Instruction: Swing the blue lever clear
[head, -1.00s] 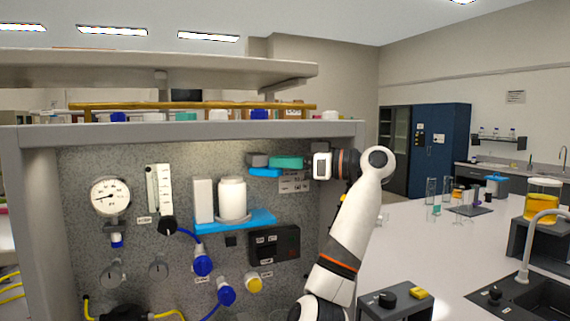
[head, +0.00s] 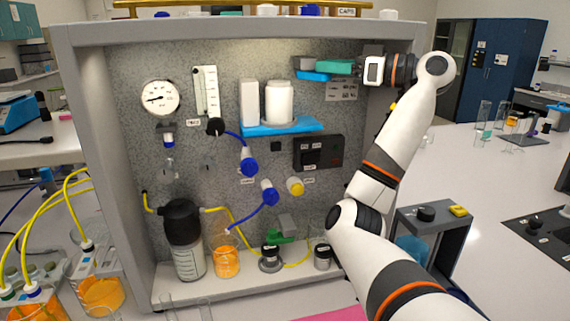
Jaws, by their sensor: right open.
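A short blue bar (head: 313,76), which I take for the blue lever, juts from the upper right of the grey speckled panel in the head view. A grey block (head: 304,63) is just above and left of it. My right gripper (head: 326,70) reaches in from the right at the same height, its white hand sideways. It is open, with its tip end close to the bar. A teal piece (head: 335,66) lies between hand and block, partly covering the bar; I cannot tell whether anything touches. My left gripper is not in view.
Below are a blue shelf (head: 252,130) with white containers, a black box (head: 318,152), and blue knobs (head: 248,165) with tubing. A black-capped bottle (head: 184,240) and orange beaker (head: 227,260) stand on the rig's base. The rig's right side wall (head: 385,112) is close to my right arm.

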